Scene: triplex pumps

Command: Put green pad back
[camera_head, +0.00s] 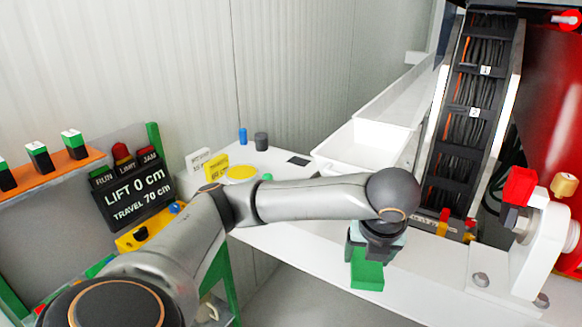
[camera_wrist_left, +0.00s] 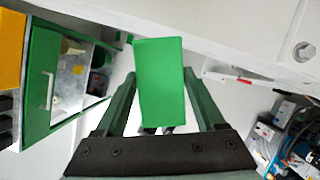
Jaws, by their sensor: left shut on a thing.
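The green pad (camera_head: 367,276) hangs below my left gripper (camera_head: 366,252), over the front edge of the white counter (camera_head: 285,233). In the left wrist view the green pad (camera_wrist_left: 160,82) is a plain green block standing between the two dark green fingers of my left gripper (camera_wrist_left: 158,78). The gripper is shut on it. The arm hides part of the counter in the head view. My right gripper is in neither view.
A white open bin (camera_head: 364,146) and a cable channel (camera_head: 474,112) lie behind the arm. A yellow disc (camera_head: 242,172), small signs and two cylinders stand on the counter at left. A lift display panel (camera_head: 134,195) is further left. A white bracket (camera_head: 535,250) stands at right.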

